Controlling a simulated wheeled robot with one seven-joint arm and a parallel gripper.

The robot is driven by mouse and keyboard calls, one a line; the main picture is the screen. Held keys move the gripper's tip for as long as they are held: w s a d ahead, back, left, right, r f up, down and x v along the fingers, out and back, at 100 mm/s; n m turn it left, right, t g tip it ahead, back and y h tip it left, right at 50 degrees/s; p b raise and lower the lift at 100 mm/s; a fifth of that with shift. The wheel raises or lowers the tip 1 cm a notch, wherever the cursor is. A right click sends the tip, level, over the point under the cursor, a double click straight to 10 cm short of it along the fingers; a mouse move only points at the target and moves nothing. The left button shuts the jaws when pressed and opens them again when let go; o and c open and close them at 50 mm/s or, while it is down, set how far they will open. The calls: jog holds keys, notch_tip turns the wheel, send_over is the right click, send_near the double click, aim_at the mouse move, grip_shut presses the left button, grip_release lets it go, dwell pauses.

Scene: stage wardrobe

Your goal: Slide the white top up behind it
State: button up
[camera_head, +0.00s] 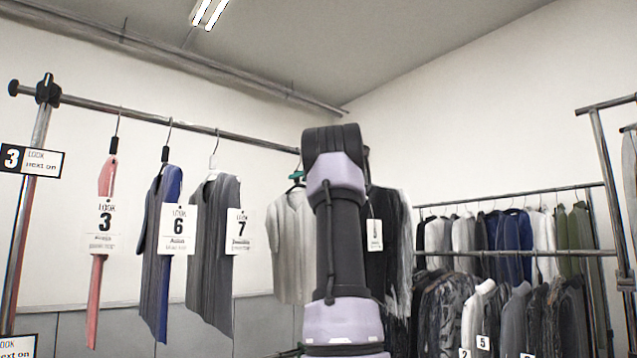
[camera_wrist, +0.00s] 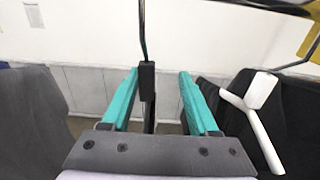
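The white top (camera_head: 293,250) hangs to the left of my arm in the head view, between the grey garment of look 7 and the dark garments. My gripper (camera_head: 296,179) is at the top of its hanger, partly hidden by my arm. In the wrist view the two teal fingers of my gripper (camera_wrist: 157,97) stand apart. A black hanger neck (camera_wrist: 147,82) with a thin dark hook stands between them, closer to the left finger. The white top itself cannot be made out in the wrist view.
On the same rail (camera_head: 190,128) hang a pink piece (camera_head: 107,185), a look 6 garment (camera_head: 158,270) and a look 7 garment (camera_head: 212,285). Dark garments (camera_head: 383,225) hang just right of my arm. A fuller rack (camera_head: 510,190) stands at the right.

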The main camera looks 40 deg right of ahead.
jog(key=d, duration=0.7)
jog(key=shift+w, duration=0.15)
jog(key=shift+a, duration=0.15)
jog(key=s, duration=1.3)
jog(key=shift+a, duration=0.25)
dwell(0.4)
jog(key=shift+s, duration=0.15)
dwell(0.3)
